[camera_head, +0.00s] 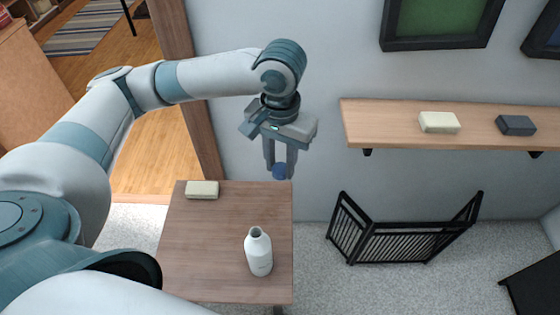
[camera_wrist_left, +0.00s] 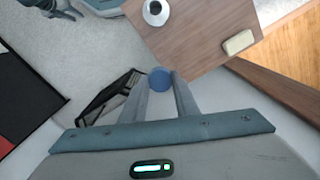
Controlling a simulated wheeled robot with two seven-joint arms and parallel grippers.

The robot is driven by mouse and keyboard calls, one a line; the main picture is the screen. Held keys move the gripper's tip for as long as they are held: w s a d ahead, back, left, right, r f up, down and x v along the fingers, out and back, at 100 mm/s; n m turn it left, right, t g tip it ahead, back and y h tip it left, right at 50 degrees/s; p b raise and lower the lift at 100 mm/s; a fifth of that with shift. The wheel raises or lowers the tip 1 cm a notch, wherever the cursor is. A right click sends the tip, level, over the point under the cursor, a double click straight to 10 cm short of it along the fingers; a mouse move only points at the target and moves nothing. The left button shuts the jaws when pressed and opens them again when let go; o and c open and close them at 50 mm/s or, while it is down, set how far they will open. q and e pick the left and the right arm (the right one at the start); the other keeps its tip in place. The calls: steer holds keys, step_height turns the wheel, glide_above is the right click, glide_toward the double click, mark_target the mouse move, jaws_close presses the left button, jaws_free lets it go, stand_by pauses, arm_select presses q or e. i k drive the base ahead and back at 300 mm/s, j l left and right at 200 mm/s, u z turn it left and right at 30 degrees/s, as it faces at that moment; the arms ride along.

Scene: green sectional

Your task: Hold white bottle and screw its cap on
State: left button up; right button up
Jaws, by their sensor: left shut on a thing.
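The white bottle (camera_head: 258,252) stands upright and uncapped on the small wooden table, near its front right. Its open mouth also faces up in the left wrist view (camera_wrist_left: 155,12). My left gripper (camera_head: 281,168) is shut on the round blue cap (camera_head: 280,172), which sits between its fingertips. In the left wrist view the cap (camera_wrist_left: 160,80) shows at the finger ends, apart from the bottle. The gripper is above the table's back right edge, behind the bottle. Part of my right arm (camera_wrist_left: 48,8) shows at the top left of the wrist view, its jaws unclear.
The wooden table (camera_head: 210,245) also carries a cream block (camera_head: 202,190) at its back left. A wall shelf (camera_head: 380,124) at right holds a cream block (camera_head: 439,122) and a dark block (camera_head: 515,125). A black folding rack (camera_head: 400,240) stands on the floor below.

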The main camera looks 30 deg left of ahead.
mark_target(257, 245)
steer(key=k+j+z, duration=0.35)
steer(key=k+j, duration=0.9)
steer(key=j, duration=0.1)
